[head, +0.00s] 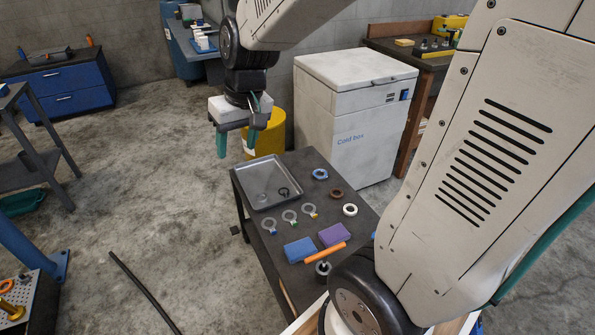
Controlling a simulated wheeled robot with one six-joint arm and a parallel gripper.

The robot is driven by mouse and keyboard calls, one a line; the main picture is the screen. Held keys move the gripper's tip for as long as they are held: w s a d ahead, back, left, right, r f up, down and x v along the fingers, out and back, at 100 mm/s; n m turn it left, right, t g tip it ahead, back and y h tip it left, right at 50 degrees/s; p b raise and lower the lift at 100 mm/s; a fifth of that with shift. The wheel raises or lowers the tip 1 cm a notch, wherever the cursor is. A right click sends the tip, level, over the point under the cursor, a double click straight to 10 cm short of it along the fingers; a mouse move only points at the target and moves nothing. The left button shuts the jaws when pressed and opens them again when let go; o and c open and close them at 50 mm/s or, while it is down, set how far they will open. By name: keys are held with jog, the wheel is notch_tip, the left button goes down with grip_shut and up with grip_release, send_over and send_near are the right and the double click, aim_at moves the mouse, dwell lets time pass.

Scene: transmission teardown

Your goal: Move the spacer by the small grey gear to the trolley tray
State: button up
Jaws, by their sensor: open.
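My gripper (237,142) hangs above the back left corner of the dark trolley (328,224), with its two teal fingers pointing down, apart and empty. A grey metal tray (244,190) lies at the trolley's back left and holds a pale ring and a black ring (284,192). Right of the tray lie a blue ring (320,174), a brown ring (336,194) and a white ring (350,210). Three grey rings with coloured tags (289,214) lie in a row in front of the tray. I cannot tell which ring is the spacer or pick out the small grey gear.
A blue block (299,250), a purple block (334,235), an orange rod (325,252) and a dark round part (323,268) lie at the trolley's near end. A white Cold box (350,115) and a yellow bin (268,135) stand behind. My arm covers the near right.

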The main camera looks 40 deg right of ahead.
jog(key=s+r, duration=0.2)
jog(key=s, duration=0.8)
jog(key=s+a+r+g+h, duration=0.1)
jog(key=s+r, duration=0.1)
jog(key=s, duration=0.8)
jog(key=shift+a+r+n+g, duration=0.25)
jog(key=shift+r+n+g, duration=0.05)
jog(key=shift+r, duration=0.05)
